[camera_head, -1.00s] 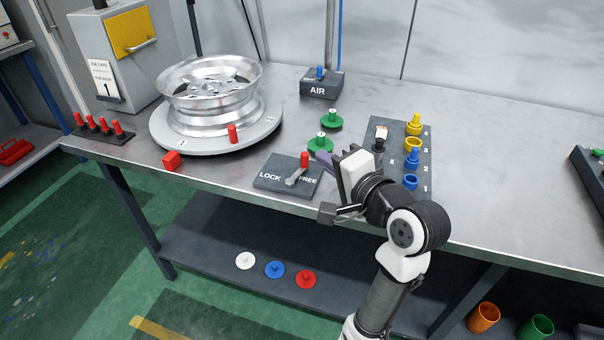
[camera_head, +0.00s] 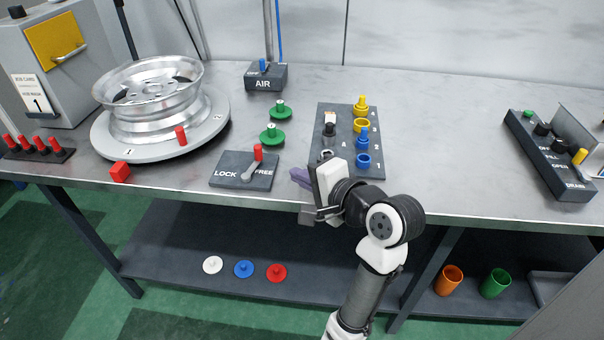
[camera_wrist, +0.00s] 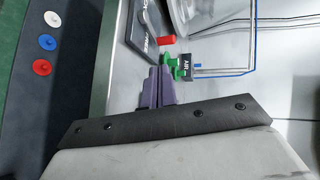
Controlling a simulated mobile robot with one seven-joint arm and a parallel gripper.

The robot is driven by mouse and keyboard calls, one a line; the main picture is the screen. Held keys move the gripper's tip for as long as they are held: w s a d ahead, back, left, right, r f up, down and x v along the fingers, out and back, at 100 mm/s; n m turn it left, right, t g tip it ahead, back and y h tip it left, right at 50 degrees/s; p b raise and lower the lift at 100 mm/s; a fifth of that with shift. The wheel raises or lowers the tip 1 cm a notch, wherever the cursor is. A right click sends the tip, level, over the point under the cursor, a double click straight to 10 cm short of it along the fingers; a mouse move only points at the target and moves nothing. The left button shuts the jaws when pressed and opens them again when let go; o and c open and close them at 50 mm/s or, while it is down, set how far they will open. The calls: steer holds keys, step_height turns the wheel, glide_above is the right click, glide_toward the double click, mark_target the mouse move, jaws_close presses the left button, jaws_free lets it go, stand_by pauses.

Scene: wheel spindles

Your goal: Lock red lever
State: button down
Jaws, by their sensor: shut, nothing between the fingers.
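The red lever (camera_head: 257,153) is a red knob on a grey arm, on a dark plate (camera_head: 228,172) marked LOCK and FREE near the bench's front edge. The arm leans toward the FREE side. My gripper (camera_head: 300,177) has purple fingers and is to the right of the plate, apart from the lever. In the wrist view the fingers (camera_wrist: 155,87) are together and empty. The red lever (camera_wrist: 168,40) shows beyond their tips, beside the plate (camera_wrist: 143,35).
A wheel rim (camera_head: 150,100) sits on a round turntable (camera_head: 205,140) to the left, with a red block (camera_head: 119,172) nearby. Green knobbed discs (camera_head: 272,136) stand behind the plate. A peg board (camera_head: 345,113) is behind my wrist. The AIR box (camera_head: 266,78) is farther back.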

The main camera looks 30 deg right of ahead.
mark_target(260, 154)
steer(key=x, duration=0.7)
steer(key=r+p+x, duration=0.1)
steer(key=x, duration=0.2)
steer(key=shift+w+a, duration=0.1)
steer(key=shift+w, duration=0.3)
